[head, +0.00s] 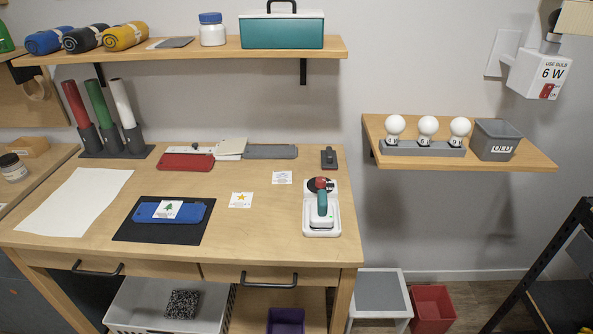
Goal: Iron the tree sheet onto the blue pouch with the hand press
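The blue pouch (190,213) lies flat on a black mat (130,232) on the table. The white tree sheet (168,209), with a small green tree print, lies on top of the pouch, left of its middle. The hand press (321,203), with a teal handle, stands on a white base (322,231) at the right of the table. Neither of my grippers shows in the head view.
A star sheet (241,200) and a small printed card (282,177) lie between mat and press. A red pouch (185,162) and a grey one (270,152) lie at the back, near tubes in a rack (115,154). A large white sheet (75,203) lies at left.

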